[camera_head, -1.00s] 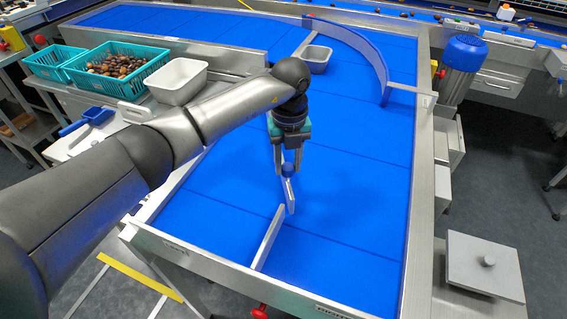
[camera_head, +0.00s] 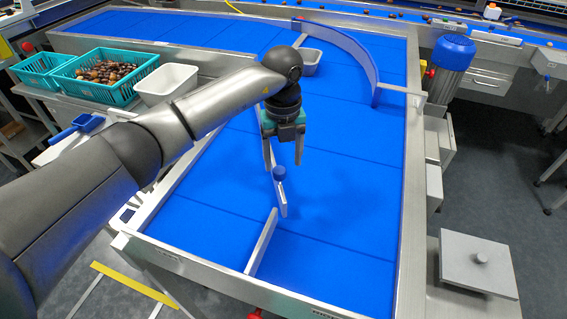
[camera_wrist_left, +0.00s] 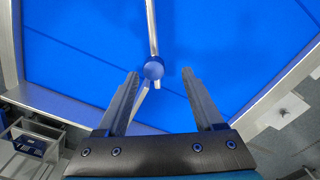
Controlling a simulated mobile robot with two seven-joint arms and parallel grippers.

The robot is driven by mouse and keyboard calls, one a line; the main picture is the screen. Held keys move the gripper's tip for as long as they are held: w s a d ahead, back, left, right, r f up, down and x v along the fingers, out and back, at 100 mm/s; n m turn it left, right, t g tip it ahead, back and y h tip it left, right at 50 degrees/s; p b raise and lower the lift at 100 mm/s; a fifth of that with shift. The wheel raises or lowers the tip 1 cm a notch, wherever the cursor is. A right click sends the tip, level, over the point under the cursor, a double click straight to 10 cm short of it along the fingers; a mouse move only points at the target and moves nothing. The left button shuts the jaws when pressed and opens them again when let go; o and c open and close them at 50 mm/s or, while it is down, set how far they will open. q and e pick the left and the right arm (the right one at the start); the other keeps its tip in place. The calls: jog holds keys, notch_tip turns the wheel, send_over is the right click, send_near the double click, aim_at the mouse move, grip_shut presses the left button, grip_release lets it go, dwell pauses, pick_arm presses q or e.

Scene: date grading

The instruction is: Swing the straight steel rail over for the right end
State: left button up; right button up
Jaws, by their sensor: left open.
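The straight steel rail (camera_head: 281,198) lies over the blue table (camera_head: 340,200), with a blue knob (camera_head: 279,173) near its front end. In the left wrist view the rail (camera_wrist_left: 152,30) runs from the knob (camera_wrist_left: 153,70) to the top edge. Its front end is beside the tip of a short steel divider (camera_head: 262,243), a little to its right; I cannot tell whether they touch. My left gripper (camera_head: 284,161) is open and empty above the knob, its fingers apart on either side in the picture. My arm hides the rail's middle in the head view. My right gripper is not in view.
Teal baskets (camera_head: 104,73) and a white tub (camera_head: 167,84) are left. A blue motor (camera_head: 453,55) is right. The right front surface is clear.

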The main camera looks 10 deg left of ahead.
pick_arm(q)
notch_tip(320, 180, up, 13)
jog(key=shift+f, duration=0.15)
dwell(0.4)
